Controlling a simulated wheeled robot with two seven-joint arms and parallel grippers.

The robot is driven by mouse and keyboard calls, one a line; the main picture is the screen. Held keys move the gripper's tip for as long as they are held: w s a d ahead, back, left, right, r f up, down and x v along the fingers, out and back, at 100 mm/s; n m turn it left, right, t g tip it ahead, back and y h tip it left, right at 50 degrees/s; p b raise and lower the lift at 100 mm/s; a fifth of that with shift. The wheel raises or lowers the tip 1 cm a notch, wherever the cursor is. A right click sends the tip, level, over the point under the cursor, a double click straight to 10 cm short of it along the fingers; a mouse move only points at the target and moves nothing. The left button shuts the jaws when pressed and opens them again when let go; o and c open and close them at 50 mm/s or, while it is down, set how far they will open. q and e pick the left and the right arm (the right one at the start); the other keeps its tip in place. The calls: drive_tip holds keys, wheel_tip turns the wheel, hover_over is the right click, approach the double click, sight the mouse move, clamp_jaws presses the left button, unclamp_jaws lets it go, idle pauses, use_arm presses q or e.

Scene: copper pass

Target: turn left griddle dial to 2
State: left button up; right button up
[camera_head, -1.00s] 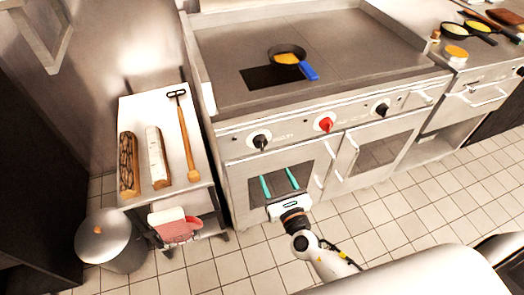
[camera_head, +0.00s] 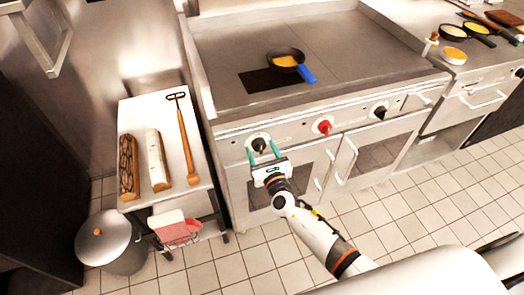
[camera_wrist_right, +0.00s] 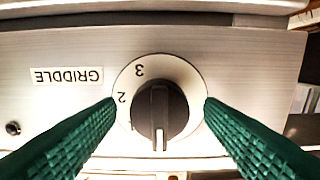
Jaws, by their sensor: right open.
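The left griddle dial (camera_head: 259,145) is a round black knob on a pale disc, on the front panel under the griddle. In the right wrist view the dial (camera_wrist_right: 172,105) shows large, with the GRIDDLE label (camera_wrist_right: 67,76) upside down to its left. The figures 2 and 3 show on the disc; a pale ridge runs up and down the knob's lower half. My right gripper (camera_head: 262,149) is open. Its green fingers are on either side of the knob, and a gap shows between them and it. My left gripper is not in view.
A red dial (camera_head: 323,127) and another black dial (camera_head: 380,112) are further right on the panel. A side table (camera_head: 172,112) stands left. Oven doors lie below the panel.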

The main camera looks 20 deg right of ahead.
drive_tip(key=c, duration=1)
